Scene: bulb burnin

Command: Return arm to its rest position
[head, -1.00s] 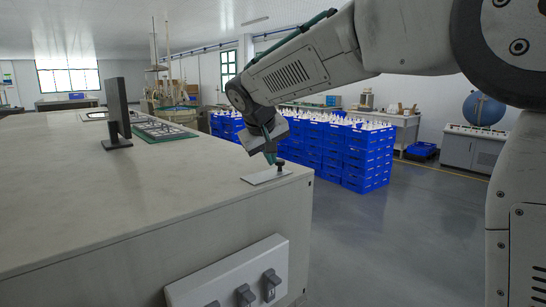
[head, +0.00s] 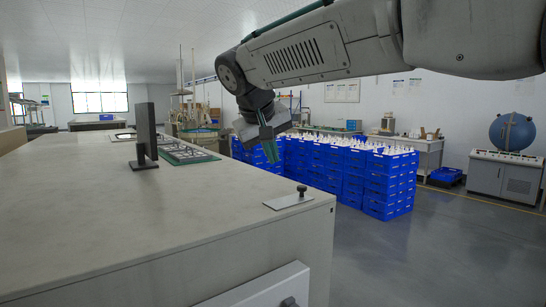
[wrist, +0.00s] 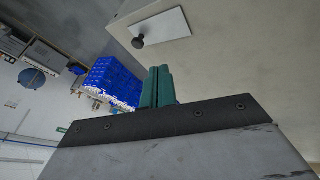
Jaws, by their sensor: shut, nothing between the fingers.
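My gripper (head: 271,150) has green fingers and is in the air above the right part of the grey cabinet top (head: 130,215). Its fingers are together and hold nothing. It is above and apart from a black knob (head: 301,190) on a metal plate (head: 288,201) near the cabinet's right corner. In the wrist view the shut fingers (wrist: 157,87) point up the picture. The knob also shows there (wrist: 138,42), at the edge of the pale plate (wrist: 162,27).
A dark monitor (head: 146,130) stands on the cabinet top, with a green-edged panel (head: 184,153) behind it. Stacked blue crates (head: 385,185) with white bulbs stand behind to the right. A blue sphere (head: 511,132) sits on a grey console (head: 505,178). Open grey floor lies at right.

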